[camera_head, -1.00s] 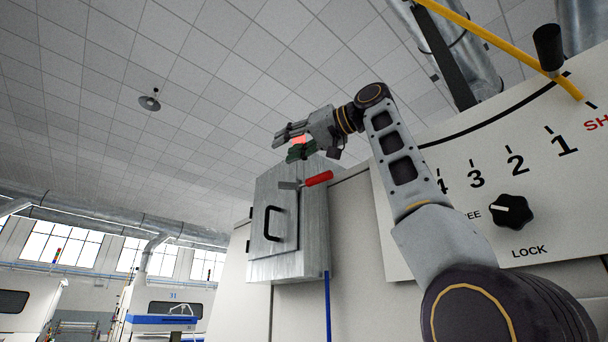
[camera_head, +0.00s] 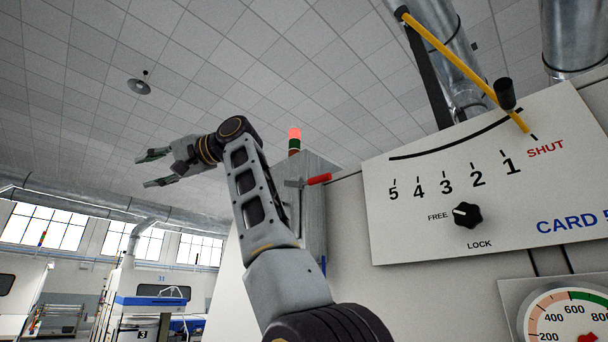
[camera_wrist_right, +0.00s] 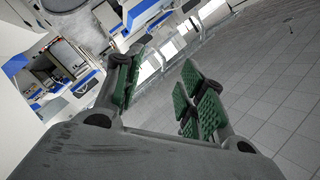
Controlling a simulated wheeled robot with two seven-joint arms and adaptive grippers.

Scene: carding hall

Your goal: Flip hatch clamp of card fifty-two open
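The hatch clamp's red handle (camera_head: 319,179) sticks out to the right near the top of a grey metal box (camera_head: 314,225) in the head view. My right forearm hides most of the box's front, including its door handle. My right gripper (camera_head: 148,170) is open and empty, left of the box and apart from the clamp. In the right wrist view its green-padded fingers (camera_wrist_right: 157,92) stand apart with nothing between them; the clamp does not show there. My left gripper is in neither view.
A white panel (camera_head: 400,235) right of the box carries a scale, a black knob (camera_head: 467,214) and the lettering "CARD 5", cut off by the picture edge. A yellow lever (camera_head: 450,60) crosses its top. A red-lit lamp (camera_head: 295,135) stands behind the box. Free air surrounds the gripper.

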